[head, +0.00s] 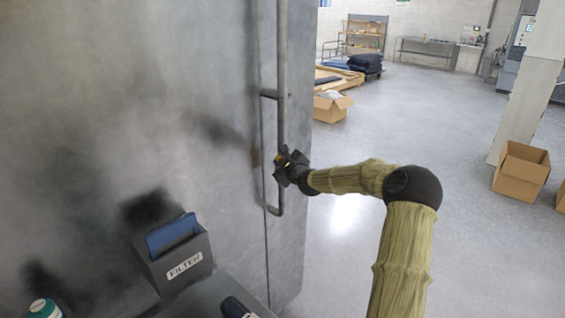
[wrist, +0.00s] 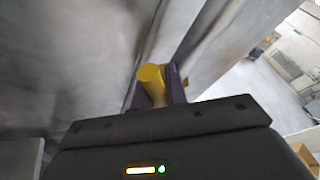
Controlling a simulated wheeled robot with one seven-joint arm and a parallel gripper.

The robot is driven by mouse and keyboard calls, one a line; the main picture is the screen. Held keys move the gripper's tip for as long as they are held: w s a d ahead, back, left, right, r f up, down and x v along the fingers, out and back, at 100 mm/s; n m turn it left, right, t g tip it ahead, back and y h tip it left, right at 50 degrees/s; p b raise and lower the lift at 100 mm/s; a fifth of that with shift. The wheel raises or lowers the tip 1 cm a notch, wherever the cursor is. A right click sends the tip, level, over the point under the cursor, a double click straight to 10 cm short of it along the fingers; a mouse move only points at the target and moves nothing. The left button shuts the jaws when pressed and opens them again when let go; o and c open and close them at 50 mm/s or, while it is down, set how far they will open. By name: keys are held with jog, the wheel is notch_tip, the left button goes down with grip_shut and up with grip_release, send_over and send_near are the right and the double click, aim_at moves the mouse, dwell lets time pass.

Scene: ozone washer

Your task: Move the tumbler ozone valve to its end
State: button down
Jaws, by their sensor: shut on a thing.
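A yellow cylindrical piece, which looks like the handle of the tumbler ozone valve (wrist: 151,76), stands between my gripper's dark purple fingers in the wrist view.
The vertical bar handle (head: 281,60) runs along the grey cabinet (head: 215,70). A box labelled FILTER (head: 193,268) with a blue insert stands at lower left, near a green-capped bottle (head: 42,308). Cardboard boxes (head: 521,170) stand on the floor to the right. The middle floor is clear.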

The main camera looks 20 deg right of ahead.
jog(key=c, duration=1.4)
grip_release()
jog(key=shift+s+d+b, duration=0.1)
jog(key=shift+s+b, duration=0.3)
jog(key=shift+s, duration=0.15)
jog(key=s+r+b, duration=0.3)
jog(key=s+b, duration=0.2)
jog(key=s, duration=1.1)
jog(key=shift+d+r, duration=0.2)
jog(key=shift+c, duration=0.5)
